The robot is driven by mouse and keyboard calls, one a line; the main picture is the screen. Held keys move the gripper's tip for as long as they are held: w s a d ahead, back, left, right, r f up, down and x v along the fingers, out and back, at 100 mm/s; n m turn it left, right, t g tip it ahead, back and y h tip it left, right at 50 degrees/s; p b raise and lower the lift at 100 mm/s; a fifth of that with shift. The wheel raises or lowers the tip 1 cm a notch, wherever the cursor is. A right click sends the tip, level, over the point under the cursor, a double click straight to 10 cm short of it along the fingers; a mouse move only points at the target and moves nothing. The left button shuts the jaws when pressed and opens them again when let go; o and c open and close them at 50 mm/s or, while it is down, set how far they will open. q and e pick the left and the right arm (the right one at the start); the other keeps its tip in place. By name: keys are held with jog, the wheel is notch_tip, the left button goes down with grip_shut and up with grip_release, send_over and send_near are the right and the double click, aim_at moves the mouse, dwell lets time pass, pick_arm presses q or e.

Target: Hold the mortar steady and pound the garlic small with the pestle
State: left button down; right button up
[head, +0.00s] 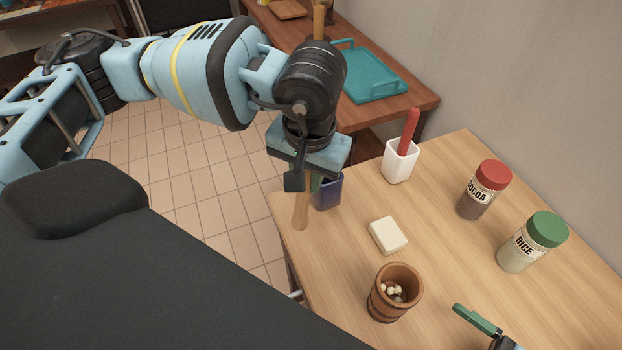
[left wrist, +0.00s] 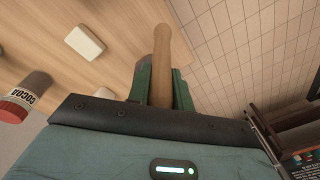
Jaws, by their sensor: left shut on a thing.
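The wooden mortar (head: 396,292) stands upright on the table at the front and holds several pale garlic pieces (head: 394,291). My left gripper (head: 314,184) is above the table's left corner, up and left of the mortar in the picture. It is shut on the light wooden pestle (head: 301,211), which points downward and is apart from the mortar. The left wrist view also shows the pestle (left wrist: 162,55) between the green fingers. One green finger of my right gripper (head: 478,320) shows at the bottom edge, right of the mortar; the rest is cut off.
A white block (head: 388,236) lies behind the mortar. A dark blue cup (head: 329,191) is close by my left gripper. A white holder (head: 400,164) with a red-handled tool, a cocoa jar (head: 476,202) and a rice jar (head: 522,254) stand farther back and right.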

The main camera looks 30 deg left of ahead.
aim_at(393, 297)
pick_arm(q)
jog(key=s+d+r+n, duration=0.2)
jog(key=d+r+n, duration=0.5)
jog(key=d+n, duration=0.3)
jog(key=s+d+r+n+g, duration=0.1)
jog(key=s+d+r+n, duration=0.2)
jog(key=d+r+n, duration=0.5)
jog(key=shift+d+n+g+y, duration=0.3)
jog(key=shift+d+n, duration=0.7)
jog(key=shift+n, duration=1)
jog(key=shift+s, duration=0.1)
pick_arm(e)
jog(key=a, duration=0.4)
jog(key=w+a, duration=0.1)
jog(key=a, duration=0.3)
jog(key=w+a, duration=0.1)
jog(key=a, duration=0.2)
jog(key=shift+w+a, duration=0.15)
jog(key=shift+a, duration=0.25)
jog(key=shift+c, duration=0.2)
jog(key=c, duration=1.2)
jog(key=o, duration=0.5)
jog(key=shift+c, duration=0.2)
jog(key=c, duration=0.5)
